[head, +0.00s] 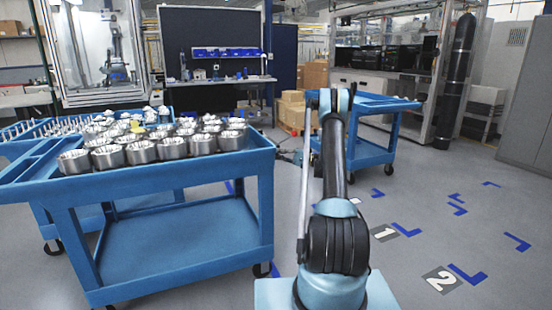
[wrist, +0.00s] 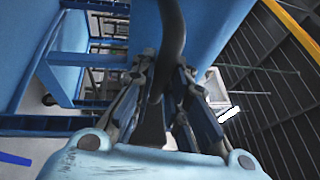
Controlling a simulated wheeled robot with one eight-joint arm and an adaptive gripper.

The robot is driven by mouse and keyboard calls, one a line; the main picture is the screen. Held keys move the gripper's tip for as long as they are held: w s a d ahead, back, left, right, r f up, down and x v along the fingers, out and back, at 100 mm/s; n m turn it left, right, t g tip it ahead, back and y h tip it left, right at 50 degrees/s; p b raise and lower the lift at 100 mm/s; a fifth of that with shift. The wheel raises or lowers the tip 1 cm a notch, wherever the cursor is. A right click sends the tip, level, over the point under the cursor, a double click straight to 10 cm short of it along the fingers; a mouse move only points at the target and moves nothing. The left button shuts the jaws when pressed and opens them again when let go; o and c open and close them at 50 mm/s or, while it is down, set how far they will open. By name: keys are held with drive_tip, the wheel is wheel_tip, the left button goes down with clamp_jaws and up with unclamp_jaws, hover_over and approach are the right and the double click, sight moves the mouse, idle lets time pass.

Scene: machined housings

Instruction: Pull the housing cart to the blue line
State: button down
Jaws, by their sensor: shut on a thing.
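A blue cart (head: 170,205) stands at the left in the head view, with several round silver metal housings (head: 141,152) on its top tray. A blue floor line (head: 275,270) shows beside its right end, and a blue floor stripe (wrist: 15,158) shows at the lower left in the wrist view. In the wrist view my gripper (wrist: 165,82) is shut on a dark curved bar (wrist: 173,35), which looks like a handle. Blue cart panels (wrist: 103,22) are close behind it. In the head view my arm hides most of the gripper area, so which cart the bar belongs to is unclear there.
A second blue cart (head: 378,103) stands behind my arm to the right. The grey floor at the right is clear, with blue corner marks (head: 518,242) and number plates 1 (head: 383,233) and 2 (head: 442,280). A grey cabinet (head: 525,110) stands at the right edge.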

drive_tip(key=shift+s+a, duration=0.25)
drive_tip(key=shift+a, duration=0.15)
drive_tip(key=c, duration=1.6)
unclamp_jaws()
drive_tip(key=shift+d+r, duration=0.1)
drive_tip(key=shift+o, duration=0.2)
drive_tip(key=w+v, duration=0.1)
drive_tip(key=v, duration=1.1)
drive_tip(key=shift+s, duration=0.4)
